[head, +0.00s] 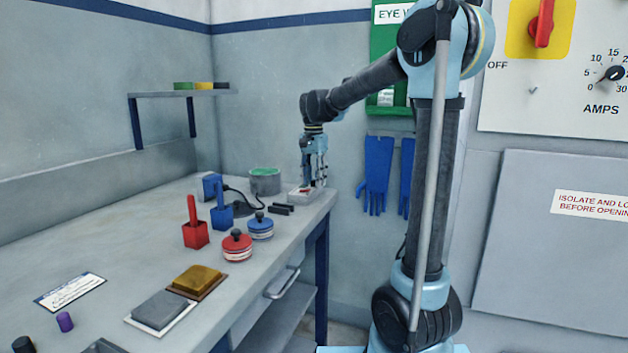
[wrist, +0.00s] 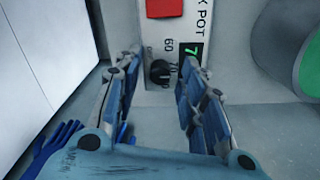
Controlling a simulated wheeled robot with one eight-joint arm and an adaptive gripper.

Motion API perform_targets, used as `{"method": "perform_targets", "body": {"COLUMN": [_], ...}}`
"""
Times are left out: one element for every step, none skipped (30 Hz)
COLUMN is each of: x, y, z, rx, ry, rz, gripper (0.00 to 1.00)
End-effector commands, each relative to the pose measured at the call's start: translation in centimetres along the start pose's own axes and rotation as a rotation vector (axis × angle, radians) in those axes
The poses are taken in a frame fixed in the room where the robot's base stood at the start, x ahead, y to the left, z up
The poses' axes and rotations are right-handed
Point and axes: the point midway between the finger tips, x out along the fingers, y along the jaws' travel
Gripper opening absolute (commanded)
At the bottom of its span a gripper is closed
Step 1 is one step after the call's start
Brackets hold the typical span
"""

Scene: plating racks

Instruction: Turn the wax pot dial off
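The wax pot control box (head: 305,194) is a small pale box near the far right corner of the bench. In the wrist view the box (wrist: 151,48) shows part of the label "K POT", a red part, a "60" mark and a green display reading 7. Its black dial (wrist: 160,72) shows between my fingertips. My gripper (wrist: 161,66) is open, its fingers on either side of the dial; I cannot tell whether they touch it. In the head view my gripper (head: 315,180) points down over the box and hides the dial.
A grey pot with green contents (head: 264,182) stands left of the box; it also shows in the wrist view (wrist: 285,45). Blue gloves (head: 377,172) hang on the wall to the right.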

Motion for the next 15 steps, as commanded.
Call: {"method": "perform_targets", "body": {"x": [0.06,0.08,0.08,0.07,0.06,0.06,0.06,0.05,0.05,0.05,0.05,0.04,0.04,0.04,0.04], "y": [-0.01,-0.01,-0.01,-0.01,-0.01,-0.01,-0.01,-0.01,-0.01,-0.02,-0.02,-0.02,-0.02,-0.02,-0.02], "z": [0.00,0.00,0.00,0.00,0.00,0.00,0.00,0.00,0.00,0.00,0.00,0.00,0.00,0.00,-0.01], "rx": [0.000,0.000,0.000,0.000,0.000,0.000,0.000,0.000,0.000,0.000,0.000,0.000,0.000,0.000,0.000], "ry": [0.000,0.000,0.000,0.000,0.000,0.000,0.000,0.000,0.000,0.000,0.000,0.000,0.000,0.000,0.000], "rz": [0.000,0.000,0.000,0.000,0.000,0.000,0.000,0.000,0.000,0.000,0.000,0.000,0.000,0.000,0.000], "gripper": [0.38,0.38,0.38,0.38,0.38,0.38,0.38,0.33,0.24,0.17,0.10,0.01,0.00,0.00,0.00]}}
